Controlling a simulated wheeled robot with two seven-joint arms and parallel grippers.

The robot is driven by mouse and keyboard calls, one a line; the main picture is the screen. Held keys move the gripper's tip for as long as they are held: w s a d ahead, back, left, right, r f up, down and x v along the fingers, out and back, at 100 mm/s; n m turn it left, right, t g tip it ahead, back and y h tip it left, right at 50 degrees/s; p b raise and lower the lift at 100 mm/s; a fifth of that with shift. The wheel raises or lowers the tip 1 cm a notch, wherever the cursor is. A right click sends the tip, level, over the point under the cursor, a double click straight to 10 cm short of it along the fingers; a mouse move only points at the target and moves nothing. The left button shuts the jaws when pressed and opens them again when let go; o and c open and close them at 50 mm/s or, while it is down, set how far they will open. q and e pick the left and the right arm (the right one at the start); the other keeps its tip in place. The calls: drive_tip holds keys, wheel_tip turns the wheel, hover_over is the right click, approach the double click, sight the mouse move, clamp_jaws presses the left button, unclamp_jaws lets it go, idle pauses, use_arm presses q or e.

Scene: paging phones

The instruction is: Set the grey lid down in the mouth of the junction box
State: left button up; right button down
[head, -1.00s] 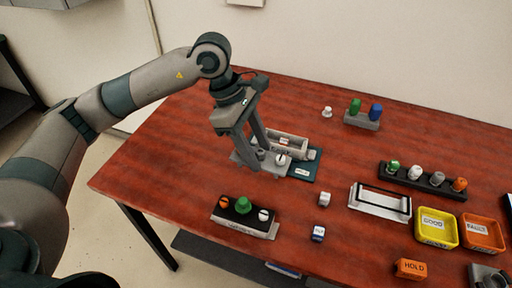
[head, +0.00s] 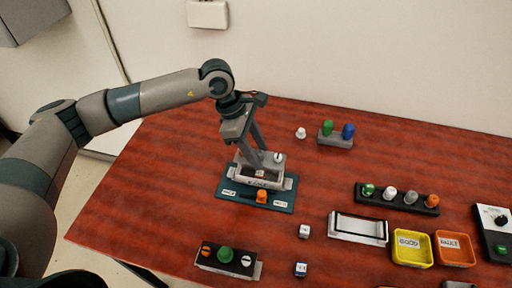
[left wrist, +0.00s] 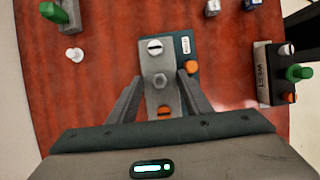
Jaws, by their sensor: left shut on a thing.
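My left gripper (head: 262,160) is shut on the grey lid (head: 276,157), gripping it about its middle. The lid carries a white slotted screw and an orange one; it also shows in the left wrist view (left wrist: 156,60) between the fingers (left wrist: 161,92). The grey junction box (head: 252,183) stands on a teal base plate (head: 284,206), with a label on its front. The lid appears above the box, toward its rear side; part of the mouth shows in front. The exact gap is unclear. In the wrist view the lid hides the box. My right gripper is not in view.
An orange knob (head: 262,196) stands at the plate's front. A black block with a green knob (head: 225,254) is nearer. A grey holder with green and blue pegs (head: 335,140) is behind right. Yellow (head: 412,262) and orange bins (head: 455,262) stand right. Table left of the box is clear.

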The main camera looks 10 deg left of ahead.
use_arm(q)
drive_tip(key=shift+f+b, duration=0.45)
drive_tip(key=shift+f, duration=1)
drive_tip(key=shift+r, duration=0.15)
drive_tip(key=shift+f+b, duration=0.3)
drive_tip(key=shift+b, duration=0.7)
idle(0.3)
drive_tip(key=shift+f+b, duration=1.05)
drive_tip(key=shift+b, duration=0.5)
idle(0.6)
drive_tip(key=shift+a, duration=0.2)
